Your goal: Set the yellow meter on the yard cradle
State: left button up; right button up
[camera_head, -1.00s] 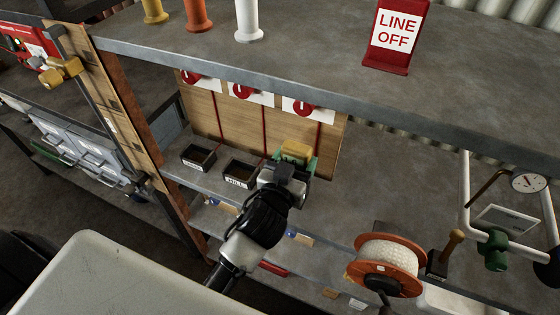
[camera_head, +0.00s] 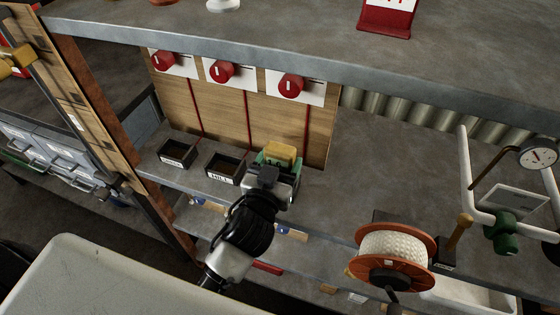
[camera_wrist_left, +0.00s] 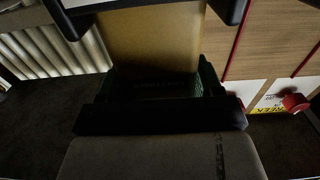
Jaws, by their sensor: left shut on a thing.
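The yellow meter (camera_head: 281,153) is a small yellow block on the shelf bench, just in front of the wooden panel. A green holder (camera_head: 264,160) shows around its lower part; it appears to be the yard cradle, but its label is unreadable. My left gripper (camera_head: 276,171) reaches in from the front and is shut on the meter, hiding its lower front. I cannot tell whether the meter rests fully in the holder. In the left wrist view the yellow face (camera_wrist_left: 155,40) fills the upper middle, with the green holder (camera_wrist_left: 208,82) beside it. My right gripper is not in view.
Two black trays, one marked MILL (camera_head: 222,168) and another (camera_head: 176,153), stand left of the gripper. Red knobs (camera_head: 221,72) line the panel above. A cable reel (camera_head: 392,255) and white pipework with a gauge (camera_head: 538,155) stand right.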

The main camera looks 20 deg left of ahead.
pick_arm(q)
jog(key=o, duration=1)
jog(key=shift+w+f, duration=0.1)
jog(key=shift+f, duration=0.05)
jog(key=shift+s+a+r+b, duration=0.15)
jog(key=shift+s+b, duration=0.45)
jog(key=shift+s, duration=2.45)
jog(key=shift+s+a+r+b, duration=0.1)
jog(key=shift+s+b, duration=0.5)
jog(key=shift+s, duration=2.4)
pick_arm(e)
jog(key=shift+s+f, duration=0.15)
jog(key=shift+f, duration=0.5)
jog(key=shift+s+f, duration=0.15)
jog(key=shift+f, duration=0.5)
